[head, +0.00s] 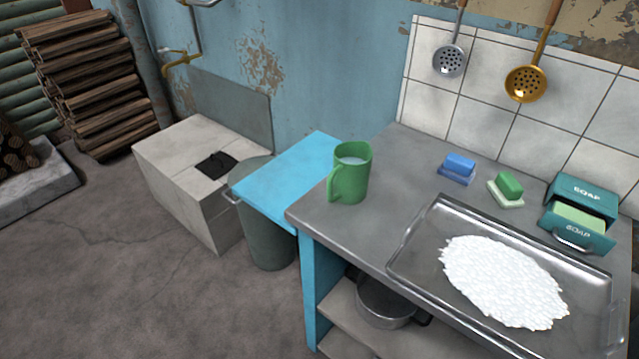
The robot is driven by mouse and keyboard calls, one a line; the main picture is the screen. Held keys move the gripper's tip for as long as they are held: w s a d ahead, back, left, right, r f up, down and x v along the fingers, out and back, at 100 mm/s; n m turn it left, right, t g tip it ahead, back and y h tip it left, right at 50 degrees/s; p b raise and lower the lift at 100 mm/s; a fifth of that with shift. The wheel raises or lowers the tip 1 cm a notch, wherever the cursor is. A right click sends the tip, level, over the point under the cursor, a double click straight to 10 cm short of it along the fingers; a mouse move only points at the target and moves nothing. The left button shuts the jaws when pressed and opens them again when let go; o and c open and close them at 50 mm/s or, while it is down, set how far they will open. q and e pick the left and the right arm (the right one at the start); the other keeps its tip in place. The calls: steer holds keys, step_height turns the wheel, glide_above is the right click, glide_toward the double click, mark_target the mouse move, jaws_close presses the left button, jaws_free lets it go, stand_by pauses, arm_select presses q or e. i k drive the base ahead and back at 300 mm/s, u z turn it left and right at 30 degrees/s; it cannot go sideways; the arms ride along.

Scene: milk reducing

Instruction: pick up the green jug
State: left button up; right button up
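The green jug (351,179) stands upright on the left part of the grey countertop (402,184), near its left edge. A whitish liquid shows inside its open top. Its handle is on the left side, facing the front left. Nothing is touching the jug. Neither of my grippers shows in the head view.
A metal tray (415,258) with a flat white heap lies right of the jug. Blue soap (459,165), green soap (509,184) and a soap box (579,212) stand behind it. A blue board (288,178) adjoins the counter's left. A pot (384,303) sits on the shelf below.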

mark_target(347, 182)
steer(key=u, duration=1.35)
steer(key=i, duration=1.3)
steer(key=z, duration=2.15)
